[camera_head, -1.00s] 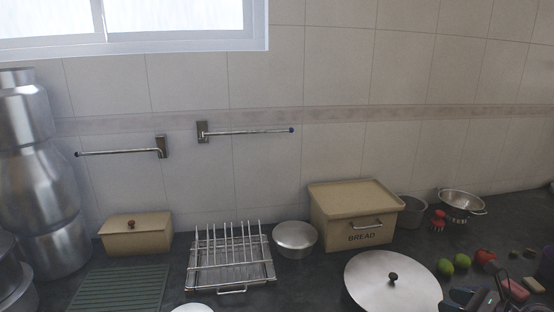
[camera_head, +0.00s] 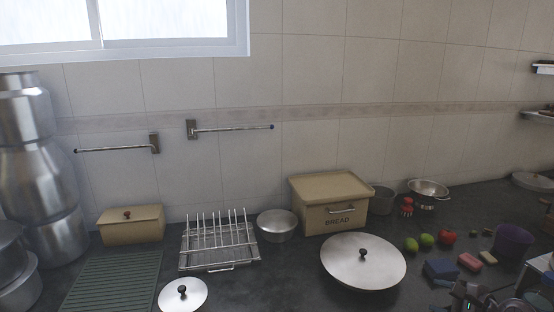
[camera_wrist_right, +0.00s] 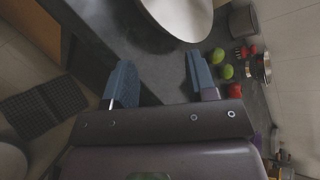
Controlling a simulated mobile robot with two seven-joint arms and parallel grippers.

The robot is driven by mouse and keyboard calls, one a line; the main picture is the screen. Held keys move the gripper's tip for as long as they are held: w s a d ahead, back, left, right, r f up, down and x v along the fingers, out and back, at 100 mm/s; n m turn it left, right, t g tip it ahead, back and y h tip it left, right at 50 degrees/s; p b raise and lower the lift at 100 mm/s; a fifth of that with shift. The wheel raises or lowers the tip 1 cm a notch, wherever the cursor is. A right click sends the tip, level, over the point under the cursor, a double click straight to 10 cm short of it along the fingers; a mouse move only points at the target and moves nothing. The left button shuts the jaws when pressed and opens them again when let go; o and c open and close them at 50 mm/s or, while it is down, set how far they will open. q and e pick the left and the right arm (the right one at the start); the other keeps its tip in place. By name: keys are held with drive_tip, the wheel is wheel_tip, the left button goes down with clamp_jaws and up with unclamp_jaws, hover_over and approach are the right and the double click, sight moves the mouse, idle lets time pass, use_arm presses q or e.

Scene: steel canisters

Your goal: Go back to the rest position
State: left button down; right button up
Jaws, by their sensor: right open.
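My right gripper (camera_head: 441,274) shows at the bottom right of the head view, partly cut off by the lower edge. In the right wrist view its two blue fingers (camera_wrist_right: 158,70) stand well apart with nothing between them. They are near the dark counter (camera_wrist_right: 155,78), with the round lidded pan (camera_wrist_right: 178,12) beyond their tips. The pan (camera_head: 362,264) also stands on the counter in the head view, left of the gripper. My left gripper is not in view.
Two green limes (camera_head: 427,241), a red apple (camera_head: 447,237), a pink bar (camera_head: 470,262) and a purple cup (camera_head: 512,241) lie near the right gripper. A bread box (camera_head: 330,202), a wire rack (camera_head: 218,240) and tall steel canisters (camera_head: 38,180) stand farther left.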

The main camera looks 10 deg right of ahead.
drive_tip(key=s+a+f+n+h, duration=0.5)
drive_tip(key=s+a+f+n, duration=1.2)
drive_tip(key=s+a+n, duration=0.2)
drive_tip(key=s+n, duration=0.2)
drive_tip(key=shift+n+g, duration=0.4)
